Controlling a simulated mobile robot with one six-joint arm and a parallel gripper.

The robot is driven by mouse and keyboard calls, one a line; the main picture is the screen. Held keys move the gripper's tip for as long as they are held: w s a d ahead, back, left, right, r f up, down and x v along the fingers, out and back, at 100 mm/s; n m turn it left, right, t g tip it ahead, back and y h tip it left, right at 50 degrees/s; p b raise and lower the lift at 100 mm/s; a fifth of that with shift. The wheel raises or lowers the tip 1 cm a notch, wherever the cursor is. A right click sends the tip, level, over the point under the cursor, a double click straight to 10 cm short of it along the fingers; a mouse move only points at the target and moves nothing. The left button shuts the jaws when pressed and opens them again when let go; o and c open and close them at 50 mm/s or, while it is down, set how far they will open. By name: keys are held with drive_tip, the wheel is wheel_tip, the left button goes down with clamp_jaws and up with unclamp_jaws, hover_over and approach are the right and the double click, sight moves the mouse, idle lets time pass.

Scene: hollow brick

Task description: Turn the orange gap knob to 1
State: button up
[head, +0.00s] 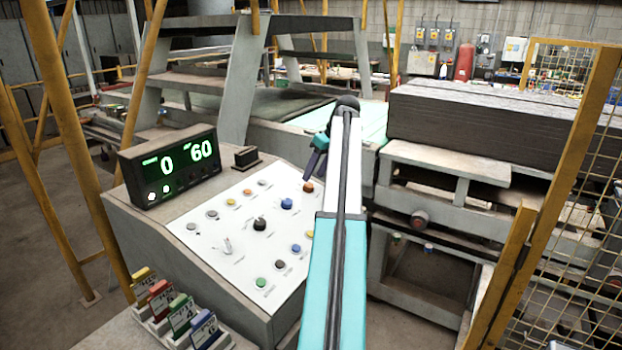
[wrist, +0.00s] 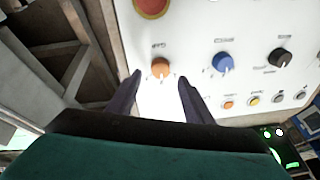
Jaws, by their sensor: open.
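The orange gap knob (head: 308,187) is at the far right end of the white sloped panel in the head view. In the wrist view the orange knob (wrist: 161,69) shows large, with a label above it that looks like GAP; its exact setting is too small to read. My gripper (wrist: 160,78) is open, with one dark finger to each side of the knob and the tips close to it. I cannot tell whether they touch it. In the head view my gripper (head: 312,166) is just above the knob, partly hidden by my arm.
A blue knob (wrist: 222,63) and a black knob (wrist: 281,58) stand right of the orange one in the wrist view. A red button (wrist: 152,6) is above it. A display (head: 172,167) reads 0 and 60. Yellow mesh fencing (head: 560,250) stands at the right.

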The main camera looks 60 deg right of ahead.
sight(309, 184)
drive_tip(key=shift+p+x, duration=0.55)
drive_tip(key=shift+x, duration=1.65)
drive_tip(key=c, duration=0.9)
drive_tip(key=shift+w+d, duration=0.1)
drive_tip(key=shift+d, duration=0.05)
drive_tip(key=shift+c, duration=0.7)
